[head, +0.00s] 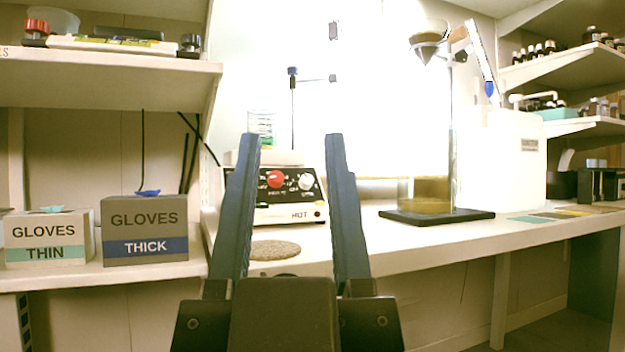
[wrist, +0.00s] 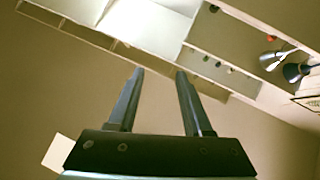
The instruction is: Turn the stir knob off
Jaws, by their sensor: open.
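A white hot plate stirrer (head: 290,214) with a black front panel stands on the bench. The panel carries a red knob (head: 276,179) on the left and a white knob (head: 306,181) on the right. The small labels at the knobs are too blurred to tell which one is the stir knob; "HOT" shows low on the front. My gripper (head: 291,138) is open and empty in front of the stirrer. In the head view its fingers frame both knobs, touching neither. The gripper also shows in the wrist view (wrist: 160,73), where no knob is visible.
A round cork mat (head: 274,250) lies in front of the stirrer. Glove boxes (head: 145,231) stand on a left shelf. A glass cylinder (head: 428,192) on a black base (head: 437,216) stands to the right, by a white container (head: 515,160).

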